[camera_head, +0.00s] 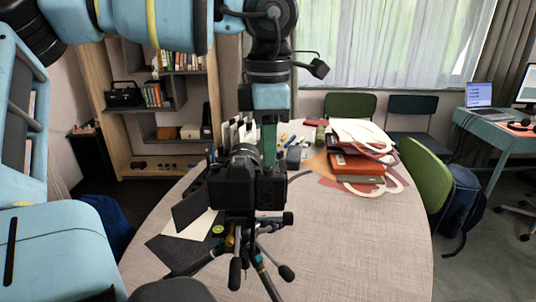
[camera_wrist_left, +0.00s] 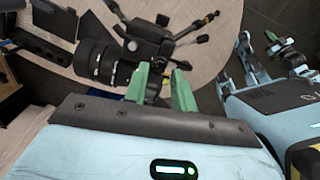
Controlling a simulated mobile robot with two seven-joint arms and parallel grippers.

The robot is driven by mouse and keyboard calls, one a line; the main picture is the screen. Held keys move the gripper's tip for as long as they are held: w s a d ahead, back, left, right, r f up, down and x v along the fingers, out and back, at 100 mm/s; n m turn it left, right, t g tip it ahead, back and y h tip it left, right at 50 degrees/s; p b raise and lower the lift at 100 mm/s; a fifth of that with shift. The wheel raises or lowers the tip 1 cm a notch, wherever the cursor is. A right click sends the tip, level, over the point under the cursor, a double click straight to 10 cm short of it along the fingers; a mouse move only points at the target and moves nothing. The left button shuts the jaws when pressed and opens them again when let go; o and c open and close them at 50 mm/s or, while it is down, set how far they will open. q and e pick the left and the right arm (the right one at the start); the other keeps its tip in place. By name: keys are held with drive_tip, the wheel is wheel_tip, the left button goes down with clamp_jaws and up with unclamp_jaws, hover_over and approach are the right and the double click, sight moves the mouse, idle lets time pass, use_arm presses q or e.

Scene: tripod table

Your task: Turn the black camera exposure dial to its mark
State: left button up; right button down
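The black camera (camera_head: 232,188) stands on a tripod (camera_head: 245,245) at the near side of the round table. Its body (camera_wrist_left: 142,42) and ribbed lens (camera_wrist_left: 97,58) also show in the left wrist view. My left gripper (camera_head: 270,150) points down from above, at the right part of the camera's top. In the left wrist view its two green fingers (camera_wrist_left: 162,75) stand apart beside the camera body, so it is open. The exposure dial cannot be made out; the fingers may hide it. Whether they touch it I cannot tell.
The table (camera_head: 350,245) is clear at the front right. A stack of books and folders (camera_head: 355,165) lies at its back right. A dark flat panel (camera_head: 180,255) lies left of the tripod. A green chair (camera_head: 425,175) stands at the right edge, a bookshelf (camera_head: 155,155) behind left.

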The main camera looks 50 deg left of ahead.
sight(268, 168)
use_arm(q)
drive_tip(key=shift+r, duration=2.75)
